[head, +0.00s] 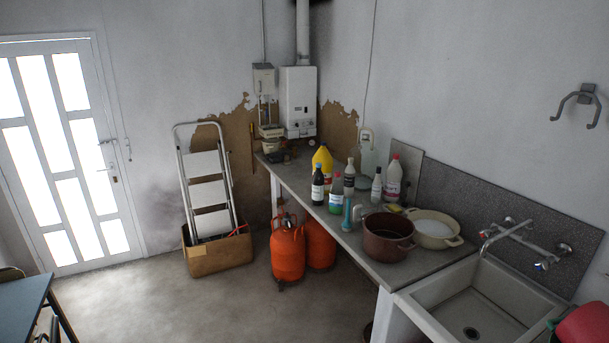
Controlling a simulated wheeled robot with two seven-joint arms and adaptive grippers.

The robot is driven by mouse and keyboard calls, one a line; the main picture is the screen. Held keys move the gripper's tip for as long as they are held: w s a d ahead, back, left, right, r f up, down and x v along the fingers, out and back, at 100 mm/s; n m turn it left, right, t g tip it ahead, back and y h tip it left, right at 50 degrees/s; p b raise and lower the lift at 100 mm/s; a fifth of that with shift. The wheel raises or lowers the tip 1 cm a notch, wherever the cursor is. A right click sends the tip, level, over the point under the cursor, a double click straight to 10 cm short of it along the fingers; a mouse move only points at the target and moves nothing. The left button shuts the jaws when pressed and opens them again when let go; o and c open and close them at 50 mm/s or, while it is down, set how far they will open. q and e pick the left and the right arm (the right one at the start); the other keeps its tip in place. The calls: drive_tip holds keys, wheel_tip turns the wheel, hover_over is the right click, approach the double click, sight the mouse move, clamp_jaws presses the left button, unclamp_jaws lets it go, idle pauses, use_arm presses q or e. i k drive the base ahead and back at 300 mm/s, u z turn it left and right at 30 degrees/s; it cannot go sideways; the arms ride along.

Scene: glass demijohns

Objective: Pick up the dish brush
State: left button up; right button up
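I cannot make out a dish brush for certain. A slim teal upright object (347,214) stands at the front edge of the grey counter (345,240), left of a brown pot (388,238); its kind is too small to tell. A small yellow item (394,207), perhaps a sponge, lies behind the pot. A green piece (554,325) shows beside a red tub (586,325) at the lower right, cut by the frame. Neither of my grippers is in view.
Several bottles (318,186) crowd the counter's middle. A cream basin (434,230) sits by the stone sink (480,305) with its wall tap (510,231). Orange gas cylinders (287,250) stand below the counter. A stepladder (209,185) stands in a cardboard box (217,255). The middle floor is clear.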

sight(346, 226)
drive_tip(key=z, duration=0.05)
drive_tip(key=i, duration=2.2)
